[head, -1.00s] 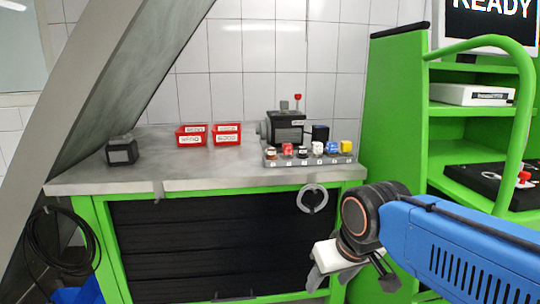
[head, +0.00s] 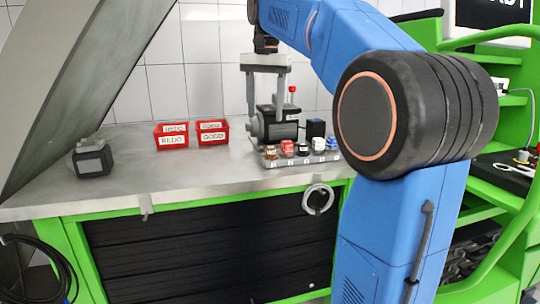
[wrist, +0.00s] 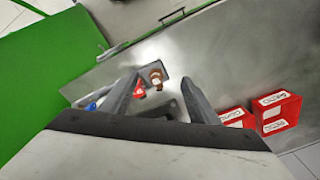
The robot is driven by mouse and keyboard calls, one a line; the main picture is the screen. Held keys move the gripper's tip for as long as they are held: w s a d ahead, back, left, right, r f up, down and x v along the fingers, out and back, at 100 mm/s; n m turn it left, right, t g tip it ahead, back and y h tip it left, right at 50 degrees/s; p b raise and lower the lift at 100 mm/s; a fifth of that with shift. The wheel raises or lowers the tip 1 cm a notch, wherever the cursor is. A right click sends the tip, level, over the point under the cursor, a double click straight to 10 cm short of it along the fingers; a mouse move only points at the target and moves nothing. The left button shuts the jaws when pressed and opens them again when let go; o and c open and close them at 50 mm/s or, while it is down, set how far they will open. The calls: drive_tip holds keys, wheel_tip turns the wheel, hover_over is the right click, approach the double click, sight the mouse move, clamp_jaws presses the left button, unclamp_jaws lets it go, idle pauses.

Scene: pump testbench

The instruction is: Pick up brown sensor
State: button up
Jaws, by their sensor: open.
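The brown sensor (head: 270,153) stands at the left end of a grey rack (head: 290,161) on the workbench. In the wrist view the brown sensor (wrist: 156,76) shows between the fingertips, beyond them. My gripper (head: 265,110) is open and empty, pointing down above the bench, over the left part of the rack and in front of the pump. It also shows in the wrist view (wrist: 159,80), with its two fingers apart. A red sensor (head: 287,148) stands just right of the brown one. My arm hides the right end of the rack.
A grey pump (head: 274,128) stands right behind the rack, with a red-topped lever (head: 292,90). Two red bins (head: 172,136), (head: 212,132) marked REDO and GOOD stand to the left. A dark box (head: 91,158) is at far left. The bench's left-middle is clear.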

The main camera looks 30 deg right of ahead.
drive_tip(key=w+d+r+m, duration=0.2)
drive_tip(key=w+d+r, duration=0.1)
drive_tip(key=w, duration=0.1)
hover_over(271, 147)
drive_tip(key=shift+g, duration=0.4)
drive_tip(key=f, duration=1.1)
drive_tip(key=shift+a+f, duration=0.35)
drive_tip(key=shift+d+f, duration=0.2)
drive_tip(key=shift+f, duration=1.15)
drive_tip(key=shift+d+f, duration=0.15)
drive_tip(key=shift+f, duration=1.2)
drive_tip(key=shift+c, duration=0.6)
drive_tip(key=shift+w, duration=0.1)
drive_tip(key=c, duration=0.8)
